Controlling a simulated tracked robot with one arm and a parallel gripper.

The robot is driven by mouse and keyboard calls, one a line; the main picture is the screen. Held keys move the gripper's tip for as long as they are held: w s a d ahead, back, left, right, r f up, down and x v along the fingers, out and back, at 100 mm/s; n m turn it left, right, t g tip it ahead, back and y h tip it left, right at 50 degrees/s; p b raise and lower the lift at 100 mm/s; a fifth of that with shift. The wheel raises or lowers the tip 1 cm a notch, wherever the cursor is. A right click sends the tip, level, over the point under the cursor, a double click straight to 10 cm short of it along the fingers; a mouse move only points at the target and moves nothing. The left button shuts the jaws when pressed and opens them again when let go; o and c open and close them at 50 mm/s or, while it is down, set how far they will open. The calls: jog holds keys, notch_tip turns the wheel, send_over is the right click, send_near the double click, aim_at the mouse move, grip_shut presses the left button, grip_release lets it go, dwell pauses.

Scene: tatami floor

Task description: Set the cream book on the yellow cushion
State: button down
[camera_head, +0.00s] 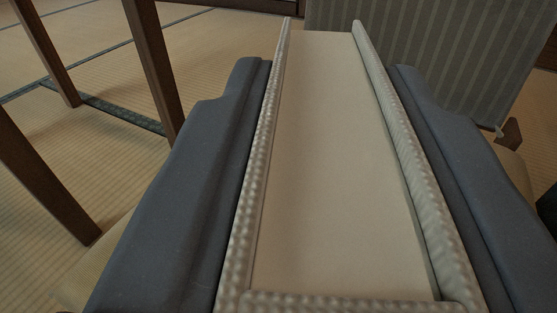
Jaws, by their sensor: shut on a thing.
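My gripper (328,70) has its two blue-grey fingers on the left and right sides of the cream book (335,165) and is shut on it. The book fills the middle of the view, with a pale flat face and raised, bumpy light edges. Its near end runs to the bottom of the picture. A smooth dull-yellow surface, which looks like the yellow cushion (88,272), shows behind the left finger and again behind the right one. Most of it is hidden by the book and fingers. I cannot tell whether the book touches it.
Dark wooden legs (150,65) stand at the left on the tatami floor (100,160). A grey-green striped upright panel (440,60) rises behind the book at the back right. A dark object (548,206) is cut off at the right edge. Open tatami lies at the far left.

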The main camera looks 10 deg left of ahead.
jog(key=f+b, duration=0.1)
jog(key=f, duration=0.2)
jog(key=shift+d+f, duration=0.15)
jog(key=shift+d, duration=0.05)
jog(key=c, duration=1.1)
grip_release()
jog(key=shift+s, duration=0.1)
jog(key=shift+s+d, duration=0.15)
jog(key=shift+s, duration=1.8)
jog(key=shift+s+d, duration=0.2)
jog(key=shift+s, duration=1.7)
jog(key=shift+s+d, duration=0.15)
jog(key=shift+s, duration=1.8)
jog(key=shift+s, duration=0.1)
